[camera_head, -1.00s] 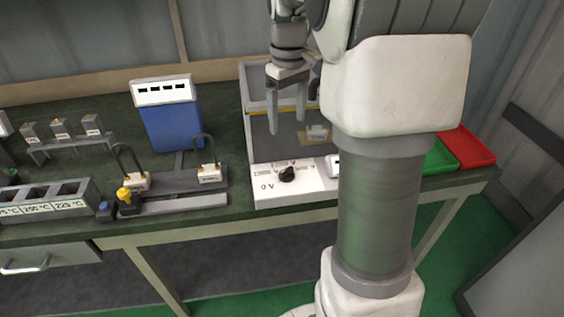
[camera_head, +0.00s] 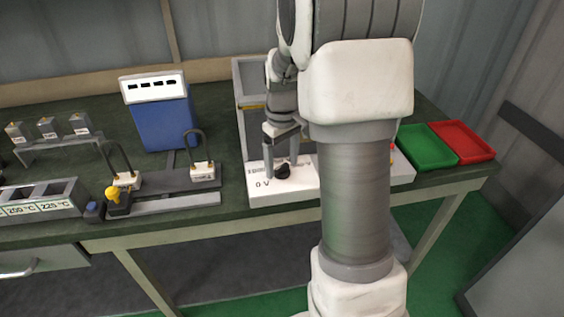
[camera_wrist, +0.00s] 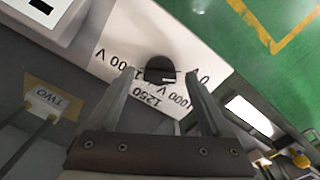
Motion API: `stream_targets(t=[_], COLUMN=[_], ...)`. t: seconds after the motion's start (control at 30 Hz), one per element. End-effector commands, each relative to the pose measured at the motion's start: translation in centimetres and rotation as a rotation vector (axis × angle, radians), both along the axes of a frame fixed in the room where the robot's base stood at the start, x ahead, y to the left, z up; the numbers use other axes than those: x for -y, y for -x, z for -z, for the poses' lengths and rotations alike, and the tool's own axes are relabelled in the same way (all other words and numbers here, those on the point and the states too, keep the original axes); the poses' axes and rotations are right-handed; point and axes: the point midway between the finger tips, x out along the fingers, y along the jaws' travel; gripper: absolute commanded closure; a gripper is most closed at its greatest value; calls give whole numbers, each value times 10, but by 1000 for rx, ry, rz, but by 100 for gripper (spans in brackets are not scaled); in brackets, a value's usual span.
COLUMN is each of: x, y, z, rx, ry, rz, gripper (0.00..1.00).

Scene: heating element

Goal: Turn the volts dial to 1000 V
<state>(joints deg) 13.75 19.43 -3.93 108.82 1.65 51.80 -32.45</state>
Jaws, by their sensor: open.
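The black volts dial (camera_head: 283,171) sits on the sloped white front panel (camera_head: 258,193) of the grey box. In the wrist view the dial (camera_wrist: 160,69) is a round black knob with a small white mark at its lower edge. Labels around it include 0 V, 1000 V and 1250, partly upside down and partly hidden by the fingers. Which label the mark meets, I cannot tell. My gripper (camera_head: 281,158) is open just above the panel. In the wrist view my gripper's fingertips (camera_wrist: 160,76) lie on either side of the dial; contact is not visible.
A blue box with a white display (camera_head: 165,115) and a rack with two shackle-topped blocks (camera_head: 203,171) stand to the left. A green tray (camera_head: 428,147) and a red tray (camera_head: 463,141) lie to the right. The grey box's wall rises behind the dial.

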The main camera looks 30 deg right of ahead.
Motion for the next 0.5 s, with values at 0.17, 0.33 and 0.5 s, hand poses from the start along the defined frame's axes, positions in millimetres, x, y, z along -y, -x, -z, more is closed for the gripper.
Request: stream_targets(t=[0.17,0.33,0.5], x=[0,0,0], y=[0,0,0], z=[0,0,-1], rx=[0,0,0], ry=[0,0,0], rz=[0,0,0], gripper=[23,53,84])
